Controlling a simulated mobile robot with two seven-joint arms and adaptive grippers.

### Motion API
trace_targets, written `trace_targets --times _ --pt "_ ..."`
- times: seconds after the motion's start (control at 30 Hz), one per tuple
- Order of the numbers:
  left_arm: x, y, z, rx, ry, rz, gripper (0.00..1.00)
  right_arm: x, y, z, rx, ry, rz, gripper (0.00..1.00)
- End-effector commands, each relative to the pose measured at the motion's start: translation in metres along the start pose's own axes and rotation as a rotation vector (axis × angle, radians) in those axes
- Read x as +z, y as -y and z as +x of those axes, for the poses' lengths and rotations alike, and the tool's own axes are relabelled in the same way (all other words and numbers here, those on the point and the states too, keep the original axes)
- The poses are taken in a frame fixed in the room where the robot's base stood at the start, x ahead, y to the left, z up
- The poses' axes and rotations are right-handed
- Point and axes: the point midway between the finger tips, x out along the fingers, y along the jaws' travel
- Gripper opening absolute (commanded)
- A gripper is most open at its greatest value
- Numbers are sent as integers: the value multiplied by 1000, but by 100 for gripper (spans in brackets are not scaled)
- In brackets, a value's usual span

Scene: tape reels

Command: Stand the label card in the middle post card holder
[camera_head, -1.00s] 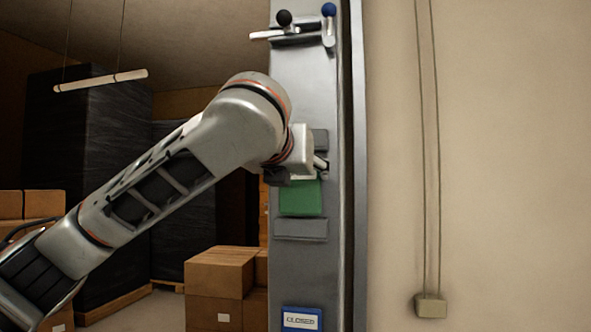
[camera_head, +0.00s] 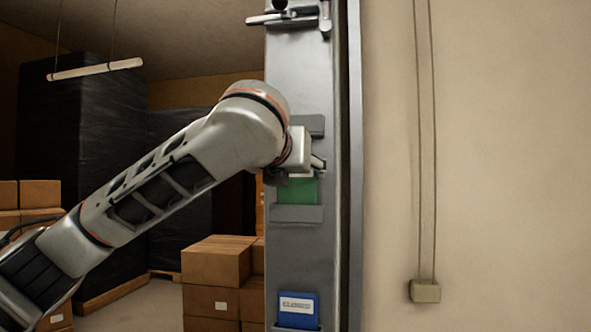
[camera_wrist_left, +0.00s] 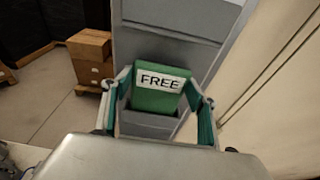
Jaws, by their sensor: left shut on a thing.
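The green label card (camera_head: 300,191) is upright, and its white FREE label shows in the left wrist view (camera_wrist_left: 159,82). My left gripper (camera_wrist_left: 160,92) is shut on the card, with a finger at each side edge. In the head view, my wrist hides the card's upper part and most of the gripper. The grey middle card holder (camera_head: 297,214) is on the post (camera_head: 293,253). The card's lower edge is hidden behind the holder's front lip, so I cannot tell whether it touches the bottom. My right gripper is out of view.
A blue card (camera_head: 297,309) stands in the lower holder. Another grey holder (camera_head: 314,125) is partly hidden above my wrist. Levers (camera_head: 285,18) stick out at the post's top. Cardboard boxes (camera_head: 216,265) are stacked left of the post; a beige wall (camera_head: 480,170) is on the right.

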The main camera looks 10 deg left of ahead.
Motion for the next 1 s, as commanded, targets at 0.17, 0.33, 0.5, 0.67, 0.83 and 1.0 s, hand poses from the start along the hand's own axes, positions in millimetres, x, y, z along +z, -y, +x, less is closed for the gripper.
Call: trace_targets --times 0.17,0.33,0.5,0.67,0.83,1.0 --pt "0 0 0 0 0 0 74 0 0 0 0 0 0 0" --pt "0 0 0 0 0 0 78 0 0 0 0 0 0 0" --pt "0 0 0 0 0 0 78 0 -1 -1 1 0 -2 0" --pt "1 0 -10 -1 2 2 78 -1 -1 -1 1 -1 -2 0" --pt "2 0 -40 -1 5 3 78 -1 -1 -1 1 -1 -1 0" --pt "2 -1 -76 1 6 3 78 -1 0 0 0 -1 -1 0"
